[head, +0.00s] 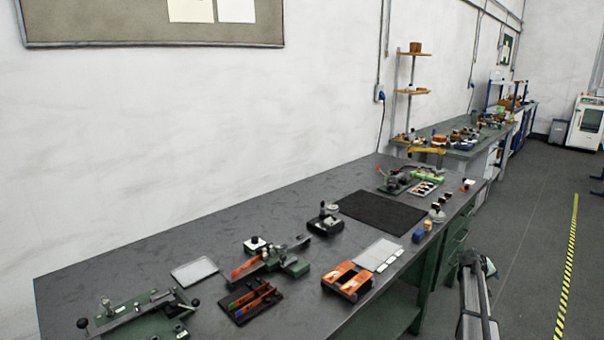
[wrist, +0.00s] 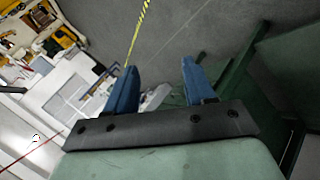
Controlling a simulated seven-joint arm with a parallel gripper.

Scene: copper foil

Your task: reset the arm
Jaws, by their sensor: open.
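My gripper (wrist: 158,68) shows in the wrist view with its two blue fingers apart and nothing between them. It is over the floor, and a dark green bench frame (wrist: 235,75) shows beyond the right finger. In the head view part of my arm (head: 475,300) is at the lower right, beside the front edge of the dark workbench (head: 130,262). I cannot make out the fingers in the head view.
The workbench carries a green lever fixture (head: 140,318), an orange-and-black holder (head: 347,281), a black mat (head: 382,211) and several small tools. A second bench (head: 462,152) stands behind. The grey floor (head: 535,220) at the right is clear, with a yellow-black stripe (head: 568,260).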

